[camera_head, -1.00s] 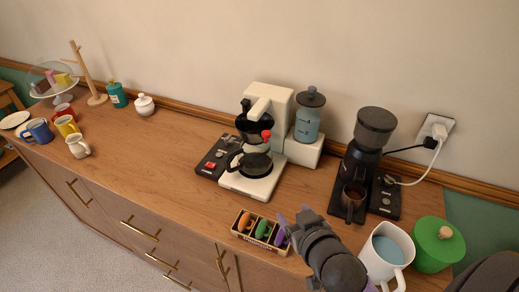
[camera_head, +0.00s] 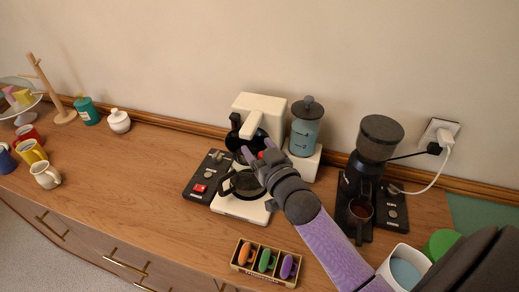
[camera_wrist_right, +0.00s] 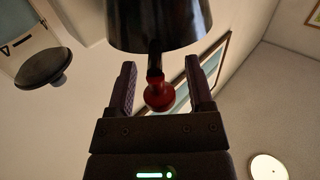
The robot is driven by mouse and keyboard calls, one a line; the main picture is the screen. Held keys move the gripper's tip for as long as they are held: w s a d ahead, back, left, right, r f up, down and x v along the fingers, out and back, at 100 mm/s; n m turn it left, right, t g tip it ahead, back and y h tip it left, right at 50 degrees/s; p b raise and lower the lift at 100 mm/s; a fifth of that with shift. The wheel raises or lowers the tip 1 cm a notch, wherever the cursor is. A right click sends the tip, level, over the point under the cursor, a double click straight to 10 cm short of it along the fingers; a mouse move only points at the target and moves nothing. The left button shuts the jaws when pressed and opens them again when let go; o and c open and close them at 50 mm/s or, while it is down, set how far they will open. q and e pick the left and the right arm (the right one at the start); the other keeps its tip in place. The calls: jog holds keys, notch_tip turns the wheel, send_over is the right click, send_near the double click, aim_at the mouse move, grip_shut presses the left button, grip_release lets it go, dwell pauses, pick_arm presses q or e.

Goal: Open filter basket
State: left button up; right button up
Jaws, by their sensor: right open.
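The cream coffee maker (camera_head: 278,110) stands against the wall with its black filter basket (camera_head: 240,139) under the top arm. A glass carafe (camera_head: 245,183) sits below the basket. My right gripper (camera_head: 257,154) is at the front of the basket and hides part of it. In the right wrist view the dark basket (camera_wrist_right: 158,22) is straight ahead. Its red-knobbed handle (camera_wrist_right: 159,94) lies between the two open fingers of my right gripper (camera_wrist_right: 160,85), with gaps on both sides. My left gripper is not in view.
A black grinder (camera_head: 372,150) stands to the right, and a blue-windowed canister (camera_head: 306,128) is beside the coffee maker. A switch panel (camera_head: 204,176) is at its left. A pod box (camera_head: 264,262) lies at the counter's front edge.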

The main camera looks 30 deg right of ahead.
jog(key=shift+c, duration=0.3)
grip_shut()
dwell(0.3)
dwell(0.8)
